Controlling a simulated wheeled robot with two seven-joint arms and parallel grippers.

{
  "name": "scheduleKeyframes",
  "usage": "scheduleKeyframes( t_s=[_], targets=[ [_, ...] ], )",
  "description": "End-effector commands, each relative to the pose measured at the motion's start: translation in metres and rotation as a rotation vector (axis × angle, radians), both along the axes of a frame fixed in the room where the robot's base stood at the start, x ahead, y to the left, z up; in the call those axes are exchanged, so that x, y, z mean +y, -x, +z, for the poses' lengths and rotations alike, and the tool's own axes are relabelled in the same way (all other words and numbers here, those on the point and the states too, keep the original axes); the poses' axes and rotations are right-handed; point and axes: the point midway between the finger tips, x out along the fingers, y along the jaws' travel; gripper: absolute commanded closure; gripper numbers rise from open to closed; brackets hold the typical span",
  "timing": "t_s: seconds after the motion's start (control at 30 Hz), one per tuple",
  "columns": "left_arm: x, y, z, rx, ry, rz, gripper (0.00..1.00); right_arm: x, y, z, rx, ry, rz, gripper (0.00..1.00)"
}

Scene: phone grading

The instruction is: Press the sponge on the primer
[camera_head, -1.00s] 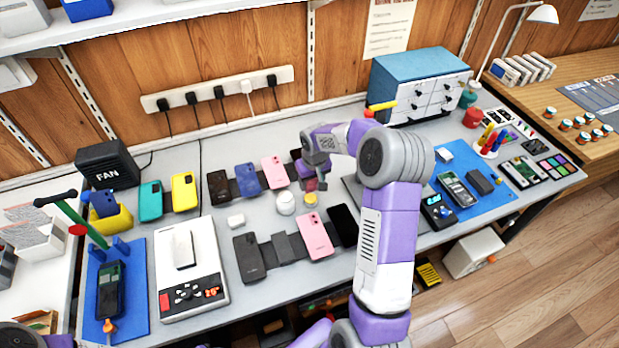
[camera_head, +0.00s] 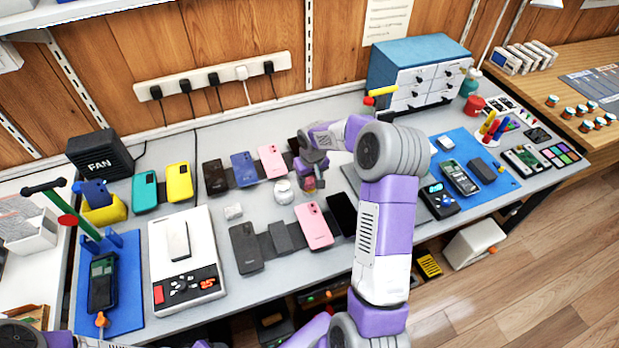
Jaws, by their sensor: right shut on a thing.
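My right gripper (camera_head: 309,181) reaches in from the right over the middle of the grey bench, pointing down.
Phones lie around the gripper: a pink one (camera_head: 314,227) in front, a dark one (camera_head: 245,248) at front left, a blue one (camera_head: 244,170) behind. A white scale (camera_head: 205,280) stands left. A blue drawer cabinet (camera_head: 420,54) stands behind right. Some bare bench lies left of the jar.

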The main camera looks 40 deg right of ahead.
Motion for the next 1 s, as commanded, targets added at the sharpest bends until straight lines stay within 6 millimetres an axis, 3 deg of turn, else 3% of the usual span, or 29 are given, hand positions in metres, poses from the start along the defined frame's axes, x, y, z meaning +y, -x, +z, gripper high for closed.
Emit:
scheduleKeyframes(
  t_s=[1.0],
  targets=[
    [0.000, 0.000, -0.007, 0.000, 0.000, 0.000, 0.51, 0.000, 0.000, -0.010, 0.001, 0.000, 0.000, 0.73]
  ],
)
